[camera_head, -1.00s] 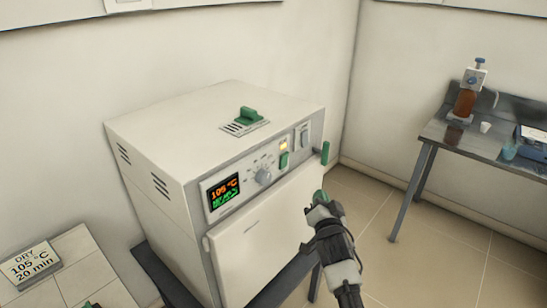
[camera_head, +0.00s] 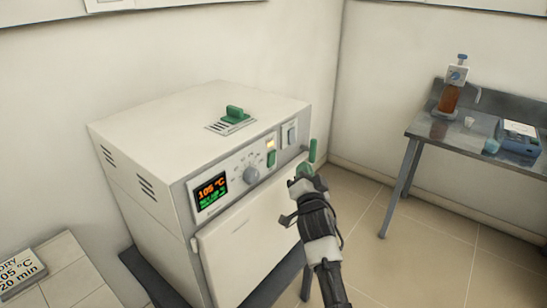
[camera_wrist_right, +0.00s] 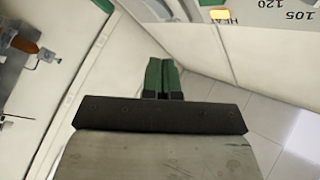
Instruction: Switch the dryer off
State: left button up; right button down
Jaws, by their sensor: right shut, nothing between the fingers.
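The dryer (camera_head: 215,155) is a white box with a grey front panel and a closed door. Its display (camera_head: 211,192) is lit and reads 105 °C. To the right are a round knob (camera_head: 250,175), a lit amber lamp (camera_head: 270,144), a green switch (camera_head: 271,159) and a pale rocker switch (camera_head: 291,134). My right gripper (camera_head: 303,171) is in front of the door's upper right corner, below the switches. Its green fingertips (camera_wrist_right: 163,75) are together and empty in the wrist view. An amber lamp (camera_wrist_right: 220,15) shows there too. My left gripper is out of view.
A green vent knob (camera_head: 235,113) is on top. A side table (camera_head: 425,128) with a brown bottle and blue device stands at right. Floor between is clear.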

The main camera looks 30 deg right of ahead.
aim_at(272, 159)
jog(key=w+a+b, duration=0.2)
jog(key=w, duration=0.3)
jog(key=shift+w+a+r, duration=0.2)
jog(key=shift+w+r, duration=0.15)
jog(key=shift+w+b, duration=0.1)
jog(key=shift+b, duration=0.2)
dwell(1.5)
jog(key=shift+w+a, duration=0.15)
jog(key=shift+w, duration=0.15)
jog(key=shift+w+a+b, duration=0.1)
jog(key=shift+w+b, duration=0.2)
jog(key=shift+b, duration=0.05)
dwell(0.7)
jog(key=shift+s+r, duration=0.1)
jog(key=shift+s+d+p, duration=0.3)
jog(key=shift+s+p, duration=0.15)
jog(key=shift+s, duration=0.2)
jog(key=shift+s, duration=0.1)
